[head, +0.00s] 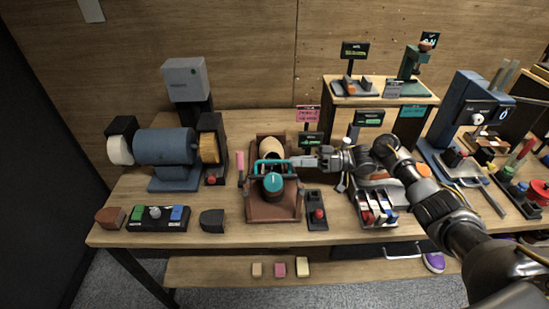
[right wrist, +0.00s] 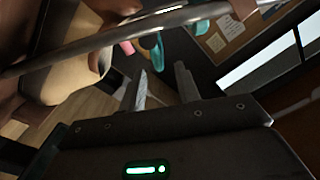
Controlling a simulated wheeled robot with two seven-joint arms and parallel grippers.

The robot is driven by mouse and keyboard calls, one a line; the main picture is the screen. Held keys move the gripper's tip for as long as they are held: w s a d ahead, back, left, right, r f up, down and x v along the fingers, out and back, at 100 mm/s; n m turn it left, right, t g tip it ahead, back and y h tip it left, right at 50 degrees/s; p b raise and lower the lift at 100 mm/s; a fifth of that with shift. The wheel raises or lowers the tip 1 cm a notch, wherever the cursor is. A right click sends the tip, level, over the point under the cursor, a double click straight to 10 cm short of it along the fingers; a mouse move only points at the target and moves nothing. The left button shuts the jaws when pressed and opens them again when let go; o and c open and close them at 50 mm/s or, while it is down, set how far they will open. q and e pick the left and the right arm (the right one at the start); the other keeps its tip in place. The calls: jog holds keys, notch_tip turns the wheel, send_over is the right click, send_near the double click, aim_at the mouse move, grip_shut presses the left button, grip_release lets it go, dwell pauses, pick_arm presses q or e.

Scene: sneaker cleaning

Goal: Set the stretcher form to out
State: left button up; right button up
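The shoe stretcher stands mid-table on a brown base (head: 273,208). Its cream form (head: 271,147) is at the back, and a dark round knob with a teal top (head: 273,182) is in front. A teal bar handle (head: 262,162) lies across it. My right gripper (head: 294,162) reaches in from the right, close to the handle's right end. In the right wrist view its fingers (right wrist: 163,78) are apart with nothing held between them. The cream form (right wrist: 75,78) and teal parts (right wrist: 152,48) show beyond, behind a metal rod. My left gripper is not in view.
A blue grinder (head: 165,147) stands to the left. A small box with a red button (head: 318,214) is right of the base. A rack of brushes (head: 375,209) sits under my right arm. Signs stand behind the stretcher.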

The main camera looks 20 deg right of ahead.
aim_at(286, 161)
jog(key=p+x, duration=0.2)
jog(key=x, duration=0.5)
jog(key=shift+w+a, duration=0.15)
jog(key=shift+a, duration=0.15)
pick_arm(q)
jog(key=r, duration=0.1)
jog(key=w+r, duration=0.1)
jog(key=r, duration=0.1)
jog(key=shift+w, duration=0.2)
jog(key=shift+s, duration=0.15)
pick_arm(e)
grip_shut()
